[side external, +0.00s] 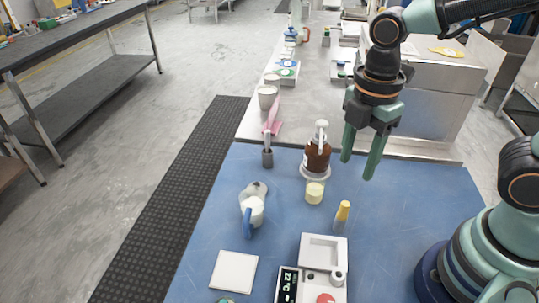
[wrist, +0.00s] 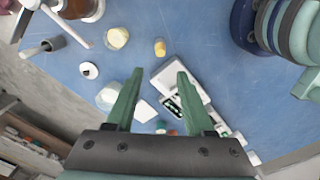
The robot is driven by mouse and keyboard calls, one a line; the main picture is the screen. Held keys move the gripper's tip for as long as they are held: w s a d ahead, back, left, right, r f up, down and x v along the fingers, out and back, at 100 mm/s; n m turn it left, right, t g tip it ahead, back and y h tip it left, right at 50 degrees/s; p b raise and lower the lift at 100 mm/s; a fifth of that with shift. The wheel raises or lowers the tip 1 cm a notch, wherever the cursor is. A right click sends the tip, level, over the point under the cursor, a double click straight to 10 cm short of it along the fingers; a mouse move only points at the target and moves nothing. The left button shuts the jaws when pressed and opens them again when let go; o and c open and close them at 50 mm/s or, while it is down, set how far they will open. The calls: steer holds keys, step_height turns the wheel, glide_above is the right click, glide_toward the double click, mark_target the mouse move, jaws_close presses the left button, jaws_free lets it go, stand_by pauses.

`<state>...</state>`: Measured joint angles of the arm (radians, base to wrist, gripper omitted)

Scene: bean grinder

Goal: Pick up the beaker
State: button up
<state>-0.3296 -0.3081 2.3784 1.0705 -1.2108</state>
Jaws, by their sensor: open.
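No object is plainly marked as a beaker; the likeliest is a small container with pale yellow contents (side external: 315,191) on the blue mat, in front of the brown pump bottle. It also shows in the wrist view (wrist: 117,38), upper left of the fingers. A white jug with a blue handle (side external: 252,210) stands to its left; I cannot tell for certain which of the two is meant. My gripper (side external: 356,170) hangs above the mat's back right, fingers pointing down, apart and empty. In the wrist view my gripper (wrist: 159,69) has nothing between its fingers.
The brown pump bottle (side external: 318,157) stands close behind the pale container. A yellow-topped item (side external: 343,212) stands to its right front. A grey cup (side external: 267,158), a white square (side external: 234,271) and a white device (side external: 323,251) are also on the mat.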

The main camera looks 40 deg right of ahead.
steer(key=w+d+r+m+t, duration=0.3)
steer(key=d+r+m+t, duration=0.2)
steer(key=m, duration=1.2)
steer(key=d+r, duration=0.2)
steer(key=d, duration=0.1)
steer(key=shift+w+d+t, duration=0.2)
steer(key=shift+w+t, duration=0.1)
steer(key=shift+w, duration=0.05)
steer(key=shift+o, duration=0.7)
steer(key=shift+m, duration=0.3)
steer(key=o, duration=0.5)
steer(key=shift+d, duration=0.1)
